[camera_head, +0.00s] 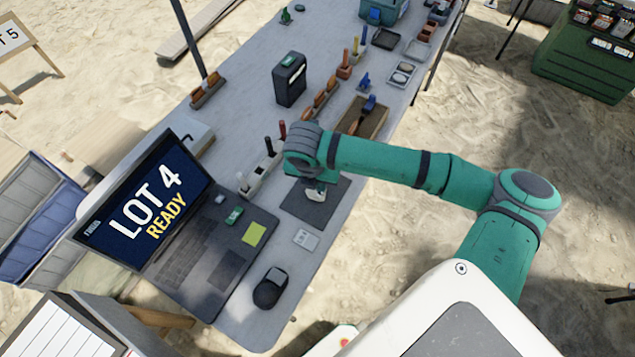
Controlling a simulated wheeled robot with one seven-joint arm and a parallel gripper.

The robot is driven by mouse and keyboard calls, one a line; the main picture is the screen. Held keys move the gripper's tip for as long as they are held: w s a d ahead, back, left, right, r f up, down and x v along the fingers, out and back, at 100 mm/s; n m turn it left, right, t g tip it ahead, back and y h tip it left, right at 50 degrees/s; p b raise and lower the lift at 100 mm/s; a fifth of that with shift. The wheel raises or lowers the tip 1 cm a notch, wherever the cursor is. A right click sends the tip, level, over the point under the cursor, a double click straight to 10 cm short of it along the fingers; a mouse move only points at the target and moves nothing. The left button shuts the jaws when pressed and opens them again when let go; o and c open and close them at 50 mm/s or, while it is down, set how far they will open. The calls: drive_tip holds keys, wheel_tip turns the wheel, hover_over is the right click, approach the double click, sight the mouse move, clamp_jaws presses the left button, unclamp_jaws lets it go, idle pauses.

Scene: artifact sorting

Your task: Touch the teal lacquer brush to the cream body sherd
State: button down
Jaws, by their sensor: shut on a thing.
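A pale cream piece (315,195), which looks like the cream body sherd, lies on the dark grey mat (335,205). My gripper (317,184) points down just above it, at the end of my teal arm. The gripper is shut on a small teal thing that looks like the teal lacquer brush; the wrist hides most of it. Whether its tip touches the cream piece or is just above it, I cannot tell.
A pale holder (258,178) with dark and red handles stands left of the mat. A laptop (190,240), a mouse (271,287) and a small white card (306,239) lie nearer. A brown tray (375,121) and a black box (289,85) stand farther back.

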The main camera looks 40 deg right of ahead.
drive_tip(key=shift+f, duration=0.7)
idle(1.6)
drive_tip(key=shift+r, duration=4)
